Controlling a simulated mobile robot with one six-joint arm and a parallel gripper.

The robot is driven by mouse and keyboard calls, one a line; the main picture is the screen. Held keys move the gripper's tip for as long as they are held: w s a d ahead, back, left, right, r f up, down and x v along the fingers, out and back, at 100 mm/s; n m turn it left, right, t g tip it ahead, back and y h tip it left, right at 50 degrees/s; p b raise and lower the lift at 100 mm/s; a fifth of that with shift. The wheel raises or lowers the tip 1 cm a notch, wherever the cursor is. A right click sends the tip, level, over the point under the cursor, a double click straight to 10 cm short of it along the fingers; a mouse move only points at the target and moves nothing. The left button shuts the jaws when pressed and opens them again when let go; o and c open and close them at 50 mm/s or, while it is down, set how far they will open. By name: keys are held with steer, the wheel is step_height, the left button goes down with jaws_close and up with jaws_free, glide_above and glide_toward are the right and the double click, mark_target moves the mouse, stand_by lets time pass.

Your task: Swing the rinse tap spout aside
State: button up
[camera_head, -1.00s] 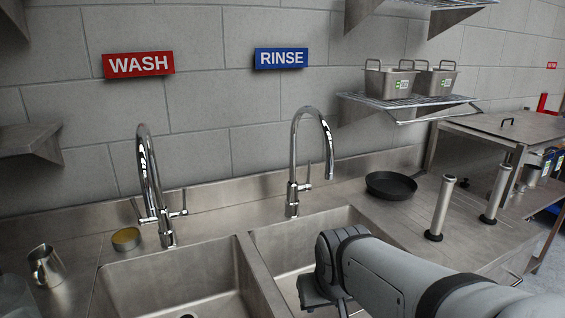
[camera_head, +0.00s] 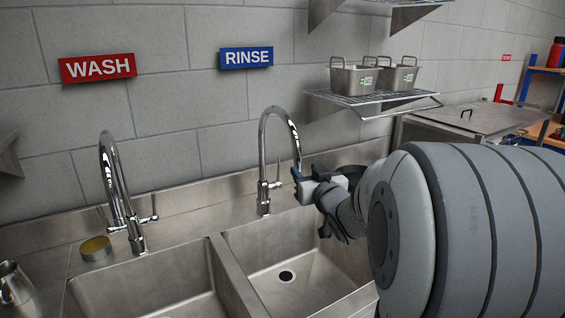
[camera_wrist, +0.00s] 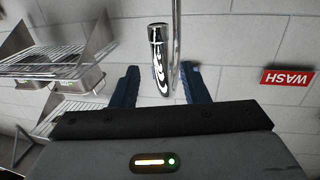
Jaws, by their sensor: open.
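The rinse tap (camera_head: 263,165) is a tall chrome gooseneck behind the right basin, under the blue RINSE sign. Its spout (camera_head: 292,130) arches over to the right and its end hangs beside my gripper (camera_head: 308,175). My gripper is open, with its dark blue fingers at about the height of the spout's end. In the wrist view, the shiny spout end (camera_wrist: 158,55) appears in the gap between the two fingers of my gripper (camera_wrist: 160,80). I cannot tell whether either finger touches it. My arm hides the counter to the right.
The wash tap (camera_head: 112,185) stands behind the left basin. A wire shelf (camera_head: 355,98) with metal containers (camera_head: 352,80) hangs above and behind my gripper. The rinse basin (camera_head: 300,258) below is empty. A steel jug (camera_head: 14,285) stands at the left.

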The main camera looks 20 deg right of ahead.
mark_target(299, 165)
steer(key=w+p, duration=0.1)
steer(key=w, duration=0.5)
steer(key=shift+w, duration=0.2)
steer(key=shift+c, duration=0.4)
jaws_close()
steer(key=shift+a, duration=0.15)
steer(key=shift+f, duration=0.1)
